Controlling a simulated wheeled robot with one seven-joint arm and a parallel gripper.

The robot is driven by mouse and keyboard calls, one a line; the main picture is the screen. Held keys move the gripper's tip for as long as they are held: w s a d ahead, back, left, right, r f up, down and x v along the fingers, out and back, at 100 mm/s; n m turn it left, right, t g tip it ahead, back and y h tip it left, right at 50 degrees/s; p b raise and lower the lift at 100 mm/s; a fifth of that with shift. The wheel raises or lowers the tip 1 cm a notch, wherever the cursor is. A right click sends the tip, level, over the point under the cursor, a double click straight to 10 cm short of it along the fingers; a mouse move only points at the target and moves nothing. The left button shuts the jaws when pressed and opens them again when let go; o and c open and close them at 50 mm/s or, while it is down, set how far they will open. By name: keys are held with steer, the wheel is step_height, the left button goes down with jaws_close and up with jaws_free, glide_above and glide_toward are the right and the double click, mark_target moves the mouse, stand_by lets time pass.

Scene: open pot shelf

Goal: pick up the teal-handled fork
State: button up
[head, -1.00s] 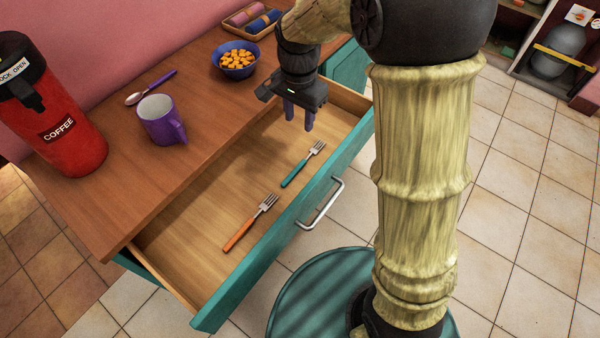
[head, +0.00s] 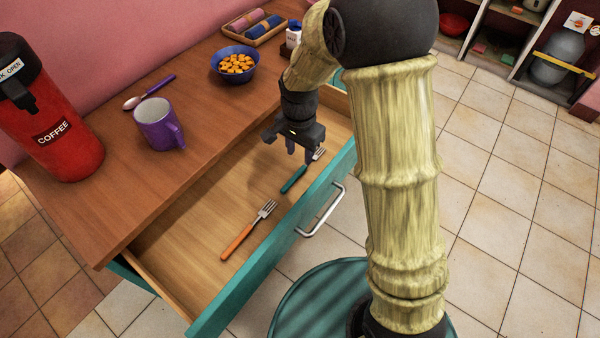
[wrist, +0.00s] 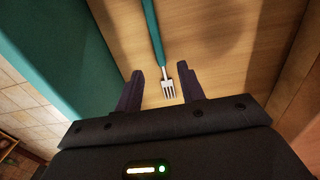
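The teal-handled fork (head: 296,178) lies flat on the bottom of the open drawer (head: 190,250), near its front panel. In the wrist view the fork (wrist: 157,45) has its metal tines pointing toward my gripper (wrist: 166,84). My gripper (head: 298,158) is over the drawer, above the tine end of the fork. Its two fingers are apart, one on each side of the tines in the wrist view, with nothing held between them. In the head view the fingers partly hide the fork's neck. An orange-handled fork (head: 248,230) lies in the drawer to the left.
The drawer's teal front panel (head: 270,250) with its metal handle (head: 322,212) runs close beside the fork. On the counter stand a purple mug (head: 157,123), a blue bowl (head: 234,62), a spoon (head: 150,90) and a red coffee flask (head: 50,125).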

mark_target(300, 171)
steer(key=shift+f, duration=0.7)
steer(key=shift+f+b, duration=0.6)
steer(key=shift+f, duration=2)
jaws_close()
